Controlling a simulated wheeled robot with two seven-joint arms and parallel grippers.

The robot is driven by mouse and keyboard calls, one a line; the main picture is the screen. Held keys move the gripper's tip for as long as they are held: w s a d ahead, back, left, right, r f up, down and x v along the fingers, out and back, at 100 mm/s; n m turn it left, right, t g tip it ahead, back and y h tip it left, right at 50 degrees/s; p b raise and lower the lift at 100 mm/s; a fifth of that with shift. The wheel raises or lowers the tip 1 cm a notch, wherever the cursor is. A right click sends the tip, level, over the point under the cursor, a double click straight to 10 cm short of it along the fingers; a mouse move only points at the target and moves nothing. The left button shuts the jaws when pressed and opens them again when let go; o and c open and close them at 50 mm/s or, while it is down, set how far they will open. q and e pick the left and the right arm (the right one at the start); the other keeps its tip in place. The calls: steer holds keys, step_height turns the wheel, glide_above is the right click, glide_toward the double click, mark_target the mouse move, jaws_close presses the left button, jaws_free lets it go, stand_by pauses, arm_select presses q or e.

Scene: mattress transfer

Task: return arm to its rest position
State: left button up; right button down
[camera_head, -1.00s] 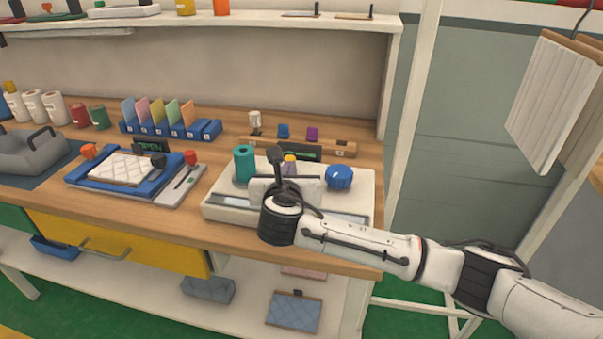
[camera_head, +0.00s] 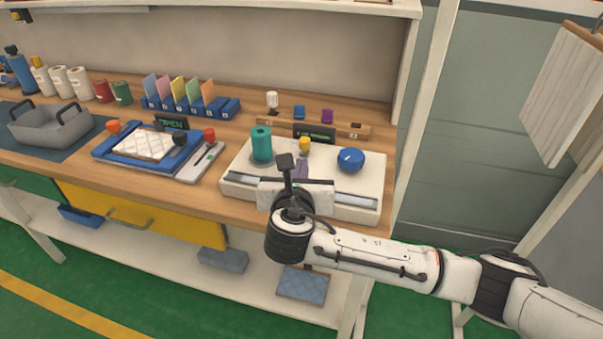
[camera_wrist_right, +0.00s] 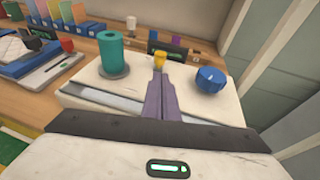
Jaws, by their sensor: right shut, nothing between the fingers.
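My right arm comes in from the lower right in the head view. Its right gripper (camera_head: 302,168) is over the front part of the white machine (camera_head: 238,170). In the right wrist view the purple-grey fingers (camera_wrist_right: 160,98) are together and empty. Past their tips are a yellow knob (camera_wrist_right: 158,60), a teal cylinder (camera_wrist_right: 112,54) on the left and a blue dial (camera_wrist_right: 210,79) on the right. Whether the fingers touch the machine cannot be told. My left gripper is not in view.
The blue frame (camera_head: 104,157) with a white quilted pad lies left of the machine. A grey basket (camera_head: 50,128) and a rack of coloured cards (camera_head: 190,105) stand farther left and behind. A white post (camera_head: 428,130) rises at the bench's right end.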

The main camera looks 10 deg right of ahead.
steer(key=v, duration=0.6)
steer(key=s+d+f+m+g+y, duration=0.1)
steer(key=s+f+m+g+y, duration=0.35)
steer(key=s+f+m, duration=0.9)
steer(key=s+d+f+m+g, duration=0.3)
steer(key=s+d+m, duration=0.2)
steer(key=s+m, duration=0.4)
steer(key=s+d+f+m+g, duration=0.3)
steer(key=s+d+m, duration=0.3)
steer(key=s+m, duration=0.2)
steer(key=w+a+f+t+y, duration=0.1)
steer(key=w+a+f+t, duration=0.1)
steer(key=f, duration=0.4)
steer(key=w+a+f+t+y, duration=0.1)
steer(key=w+a+f+t, duration=0.1)
steer(key=a+f+t, duration=0.1)
step_height(320, 180, down, 3)
steer(key=shift+w+a+r, duration=0.1)
steer(key=shift+w+a, duration=0.15)
steer(key=shift+a, duration=0.25)
